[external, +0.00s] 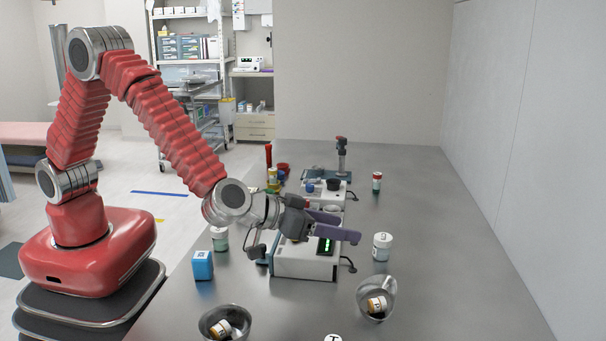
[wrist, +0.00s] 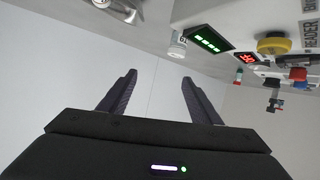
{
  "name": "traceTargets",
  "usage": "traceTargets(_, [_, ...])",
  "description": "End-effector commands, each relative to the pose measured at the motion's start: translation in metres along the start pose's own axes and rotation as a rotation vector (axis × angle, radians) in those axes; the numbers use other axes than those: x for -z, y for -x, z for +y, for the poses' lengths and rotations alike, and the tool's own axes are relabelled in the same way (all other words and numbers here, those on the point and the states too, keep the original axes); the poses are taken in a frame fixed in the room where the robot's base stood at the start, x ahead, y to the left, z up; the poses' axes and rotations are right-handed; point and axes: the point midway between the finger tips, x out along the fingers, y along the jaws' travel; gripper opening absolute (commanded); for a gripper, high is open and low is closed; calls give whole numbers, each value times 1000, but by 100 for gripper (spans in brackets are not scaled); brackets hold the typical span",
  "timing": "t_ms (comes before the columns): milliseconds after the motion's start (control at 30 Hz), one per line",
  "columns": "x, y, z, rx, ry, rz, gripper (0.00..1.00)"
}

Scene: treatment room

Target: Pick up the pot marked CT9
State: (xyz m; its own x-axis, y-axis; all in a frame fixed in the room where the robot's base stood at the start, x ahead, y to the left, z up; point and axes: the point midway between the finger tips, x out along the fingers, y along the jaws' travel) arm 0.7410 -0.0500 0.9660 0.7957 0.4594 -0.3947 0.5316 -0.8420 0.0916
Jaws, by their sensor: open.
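No label reading CT9 is legible in either view. In the external view, a white-lidded pot (external: 382,247) stands upright on the bench to the right of the device; its label is too small to read. A white pot (wrist: 178,46) also shows beyond the fingers in the wrist view. Two other pots lie tilted in metal vessels, the left pot (external: 222,328) and the right pot (external: 377,304). A greenish pot (external: 219,240) stands left of the device. My gripper (external: 345,227) is open and empty above the device; its fingers (wrist: 159,79) spread in the wrist view.
The white device (external: 305,265) with a green display stands under my gripper. A left metal vessel (external: 205,321) and a right metal vessel (external: 390,289) sit near the front. A blue box (external: 203,265) stands at the left. The right side of the bench (external: 450,270) is clear.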

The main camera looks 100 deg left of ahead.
Motion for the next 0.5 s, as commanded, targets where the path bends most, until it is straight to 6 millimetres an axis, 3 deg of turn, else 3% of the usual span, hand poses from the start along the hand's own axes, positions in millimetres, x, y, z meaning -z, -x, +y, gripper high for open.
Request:
traceTargets(33, [-12, -5, -3, 34, -11, 3, 58])
traceTargets(200, [-32, -14, -14, 125, -31, 16, 58])
traceTargets(500, [-37, -16, -18, 151, -37, 21, 58])
